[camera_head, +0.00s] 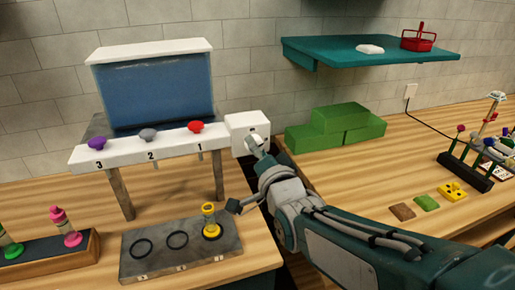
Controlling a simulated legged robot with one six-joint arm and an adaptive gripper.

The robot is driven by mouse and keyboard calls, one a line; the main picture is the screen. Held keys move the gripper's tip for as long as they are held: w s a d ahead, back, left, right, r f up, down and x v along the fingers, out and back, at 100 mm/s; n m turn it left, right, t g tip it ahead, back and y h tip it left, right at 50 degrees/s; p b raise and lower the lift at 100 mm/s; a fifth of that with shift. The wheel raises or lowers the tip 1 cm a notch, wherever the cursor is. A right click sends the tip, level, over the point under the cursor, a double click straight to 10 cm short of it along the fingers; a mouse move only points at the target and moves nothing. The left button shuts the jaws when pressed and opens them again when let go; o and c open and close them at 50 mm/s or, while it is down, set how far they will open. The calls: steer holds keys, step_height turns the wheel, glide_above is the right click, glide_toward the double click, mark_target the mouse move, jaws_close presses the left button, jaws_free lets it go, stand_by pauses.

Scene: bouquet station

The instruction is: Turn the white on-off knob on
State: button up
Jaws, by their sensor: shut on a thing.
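The white on-off knob (253,140) is on the front of a white box (246,123) at the right end of the white shelf under the blue tank. My gripper (257,147) reaches up from the lower right and is shut on the knob. The fingers and wrist partly hide the knob, so its turn angle cannot be told.
The blue tank (155,88) stands above purple, grey and red valves numbered 3, 2 and 1. A yellow vessel (209,218) stands on the grey ringed tray (140,268) below. Green foam blocks (340,118) sit right of the box. A teal shelf (330,54) hangs above.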

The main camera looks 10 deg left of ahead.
steer(key=m, duration=0.5)
steer(key=shift+f, duration=0.2)
steer(key=shift+f+m+h, duration=0.1)
steer(key=shift+m+h, duration=0.2)
steer(key=o, duration=1.1)
steer(key=shift+o, duration=0.2)
steer(key=v, duration=0.7)
steer(key=shift+s, duration=0.15)
